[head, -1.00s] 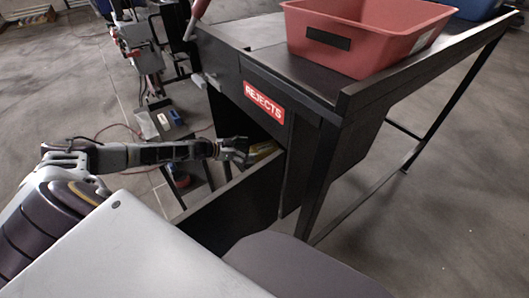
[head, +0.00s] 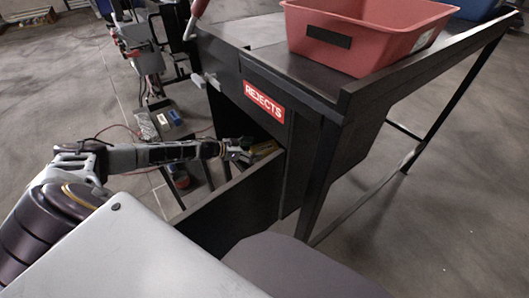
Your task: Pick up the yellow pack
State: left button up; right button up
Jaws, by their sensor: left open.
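The yellow pack (head: 265,148) lies inside the dark rejects bin (head: 236,212), below the red REJECTS sign (head: 263,101). Only a small part of it shows above the bin's front wall. My left gripper (head: 245,151) reaches in from the left over the bin, right beside the pack. It is open; the fingers are small and partly hidden, and I cannot tell whether they touch the pack. My right gripper is not in view.
A red tub (head: 365,38) stands on the dark conveyor table (head: 270,58) above the bin. The bin's walls and the table's side panel closely border my left gripper. Equipment with cables (head: 165,120) stands on the floor behind. Floor at right is clear.

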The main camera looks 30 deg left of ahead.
aim_at(262, 147)
pick_arm(q)
jog(key=shift+w+d+f+b, duration=0.1)
jog(key=shift+w+d+b, duration=0.35)
jog(key=shift+w, duration=0.6)
jog(key=shift+x, duration=0.75)
jog(key=shift+w+d+f, duration=0.15)
jog(key=shift+w+d, duration=0.1)
jog(key=shift+w, duration=0.05)
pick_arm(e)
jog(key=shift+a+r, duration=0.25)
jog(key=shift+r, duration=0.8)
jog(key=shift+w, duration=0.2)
pick_arm(q)
jog(key=c, duration=1.2)
jog(key=shift+c, duration=0.8)
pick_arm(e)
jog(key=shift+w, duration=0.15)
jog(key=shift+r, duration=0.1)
